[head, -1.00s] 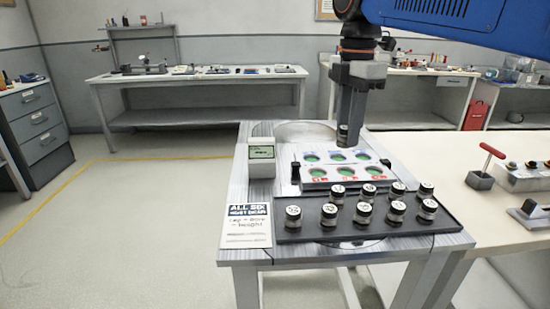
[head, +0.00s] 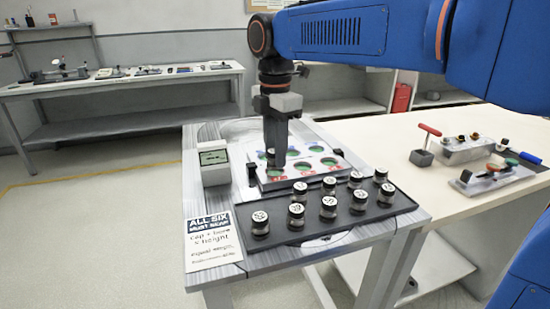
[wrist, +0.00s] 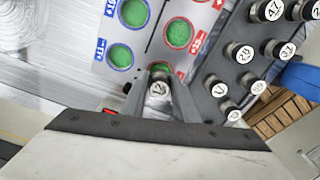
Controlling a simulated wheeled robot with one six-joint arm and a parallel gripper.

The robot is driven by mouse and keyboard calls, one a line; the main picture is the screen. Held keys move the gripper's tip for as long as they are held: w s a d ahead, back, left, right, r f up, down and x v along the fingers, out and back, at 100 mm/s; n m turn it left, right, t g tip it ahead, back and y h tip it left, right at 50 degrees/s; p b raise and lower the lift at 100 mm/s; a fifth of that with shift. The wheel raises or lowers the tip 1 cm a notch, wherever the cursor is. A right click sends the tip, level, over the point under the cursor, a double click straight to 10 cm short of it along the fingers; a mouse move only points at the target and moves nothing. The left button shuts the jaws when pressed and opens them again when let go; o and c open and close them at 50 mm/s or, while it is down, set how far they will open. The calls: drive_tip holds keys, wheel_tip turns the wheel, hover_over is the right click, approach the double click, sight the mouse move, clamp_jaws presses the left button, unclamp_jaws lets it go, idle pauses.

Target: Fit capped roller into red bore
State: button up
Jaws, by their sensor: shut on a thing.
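My gripper (head: 275,162) is low over the front-left part of the bore plate. In the wrist view its jaws (wrist: 160,98) are shut on a roller with a white, marked cap (wrist: 158,88). The roller is at the end red-marked bore (wrist: 161,67) and partly hides its green inside; I cannot tell whether it has entered. Another red bore (wrist: 178,33) and two blue bores, one (wrist: 119,55) beside it and one (wrist: 134,12) farther up, show green insides. In the head view, the plate's red row is nearest the tray, including a right-hand red bore (head: 329,162).
A black tray (head: 285,232) with several capped rollers (head: 328,207) stands just in front of the plate. A small display box (head: 214,163) stands left of it, and a printed sign (head: 212,238) lies front left. A cream bench (head: 400,140) adjoins on the right.

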drive_tip(key=shift+f, duration=0.95)
drive_tip(key=shift+f, duration=0.1)
drive_tip(key=o, duration=1.2)
drive_tip(key=shift+c, duration=0.2)
wheel_tip(320, 180, up, 12)
drive_tip(key=shift+r, duration=0.1)
